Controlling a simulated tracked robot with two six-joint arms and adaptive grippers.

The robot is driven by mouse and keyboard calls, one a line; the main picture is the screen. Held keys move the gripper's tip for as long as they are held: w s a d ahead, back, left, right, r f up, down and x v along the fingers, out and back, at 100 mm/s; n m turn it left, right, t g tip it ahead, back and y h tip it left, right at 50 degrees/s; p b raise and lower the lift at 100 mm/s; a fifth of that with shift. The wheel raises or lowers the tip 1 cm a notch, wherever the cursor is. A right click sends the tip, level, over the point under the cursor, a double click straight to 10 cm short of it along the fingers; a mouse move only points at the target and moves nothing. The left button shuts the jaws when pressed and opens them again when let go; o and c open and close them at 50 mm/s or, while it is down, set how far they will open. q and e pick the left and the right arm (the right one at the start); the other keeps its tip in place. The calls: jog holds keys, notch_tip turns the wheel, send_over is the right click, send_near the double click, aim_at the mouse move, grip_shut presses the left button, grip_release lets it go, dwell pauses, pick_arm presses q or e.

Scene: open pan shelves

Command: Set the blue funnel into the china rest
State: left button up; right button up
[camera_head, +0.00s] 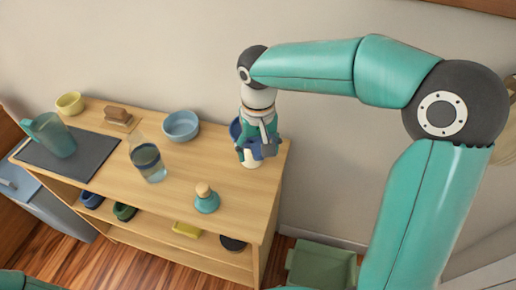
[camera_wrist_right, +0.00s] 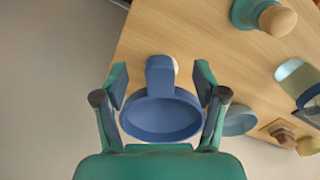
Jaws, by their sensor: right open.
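The blue funnel (camera_wrist_right: 161,114) is at the right end of the top board, with its wide mouth and narrower spout visible in the right wrist view. In the head view its rim (camera_head: 235,128) shows behind my right gripper. My right gripper (camera_wrist_right: 160,80) is open, one finger on each side of the spout; I cannot tell whether they touch it. In the head view the gripper (camera_head: 258,148) hides much of the funnel. A small white piece, likely the china rest (camera_wrist_right: 175,66), shows partly behind the spout; whether they touch is unclear. My left gripper is out of view.
A teal stoppered bottle (camera_head: 207,200), a glass jar (camera_head: 148,163), a light-blue bowl (camera_head: 181,125), a brown block (camera_head: 117,116), a teal jug (camera_head: 52,136) and a yellow bowl (camera_head: 70,103) share the board. A green bin (camera_head: 320,265) stands below right.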

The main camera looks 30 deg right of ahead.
jog(key=shift+r+p, duration=0.85)
jog(key=shift+r, duration=0.25)
jog(key=shift+r, duration=0.15)
jog(key=shift+r, duration=0.1)
notch_tip(320, 180, up, 12)
dwell(0.4)
jog(key=shift+f, duration=0.2)
dwell(0.7)
